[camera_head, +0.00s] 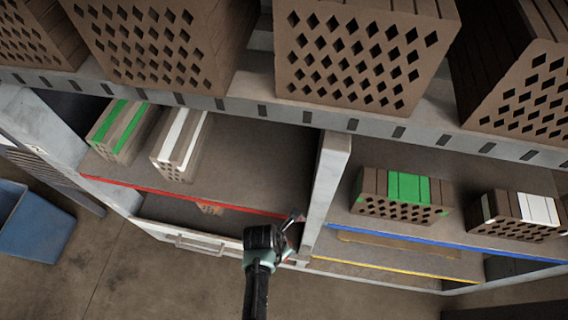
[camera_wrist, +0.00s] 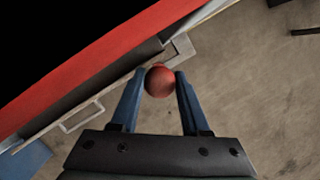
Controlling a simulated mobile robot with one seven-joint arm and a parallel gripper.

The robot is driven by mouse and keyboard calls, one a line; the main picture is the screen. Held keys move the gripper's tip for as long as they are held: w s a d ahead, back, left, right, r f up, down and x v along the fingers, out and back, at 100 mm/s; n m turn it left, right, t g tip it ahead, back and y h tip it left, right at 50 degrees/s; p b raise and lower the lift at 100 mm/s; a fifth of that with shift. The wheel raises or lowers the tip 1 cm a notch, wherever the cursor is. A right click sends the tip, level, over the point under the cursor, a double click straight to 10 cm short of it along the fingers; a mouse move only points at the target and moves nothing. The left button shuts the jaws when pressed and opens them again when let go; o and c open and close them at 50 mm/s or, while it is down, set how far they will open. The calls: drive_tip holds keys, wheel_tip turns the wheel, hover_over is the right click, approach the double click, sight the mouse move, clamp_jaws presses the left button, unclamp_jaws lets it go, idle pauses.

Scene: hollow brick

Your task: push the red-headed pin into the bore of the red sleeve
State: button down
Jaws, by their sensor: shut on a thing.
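My gripper (camera_wrist: 160,80) is shut on a round red head, the red-headed pin (camera_wrist: 159,82), in the wrist view. The head sits between the two blue fingertips, and the shank is hidden behind it. In the head view my gripper (camera_head: 293,222) is in front of the red-edged shelf, just left of the white upright divider. The pin cannot be made out there. I cannot make out the red sleeve or its bore in either view.
A red shelf edge (camera_wrist: 85,60) runs close to the left of the fingers. Bricks with green (camera_head: 122,130) and white (camera_head: 180,145) stripes stand on that shelf. A white drawer (camera_head: 190,241) is below, a blue bin (camera_head: 30,232) at left.

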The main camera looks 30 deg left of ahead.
drive_tip(key=shift+s, duration=0.15)
drive_tip(key=shift+r+p, duration=0.55)
drive_tip(key=shift+p, duration=0.25)
drive_tip(key=shift+r+p, duration=0.3)
drive_tip(key=shift+r, duration=0.15)
drive_tip(key=shift+f+b, duration=0.5)
drive_tip(key=shift+f, duration=0.65)
idle(1.1)
drive_tip(key=shift+c, duration=1.5)
unclamp_jaws()
drive_tip(key=shift+d, duration=0.1)
drive_tip(key=shift+s, duration=0.1)
drive_tip(key=p+v, duration=0.2)
drive_tip(key=v, duration=1.1)
drive_tip(key=shift+w, duration=0.25)
drive_tip(key=shift+r, duration=0.1)
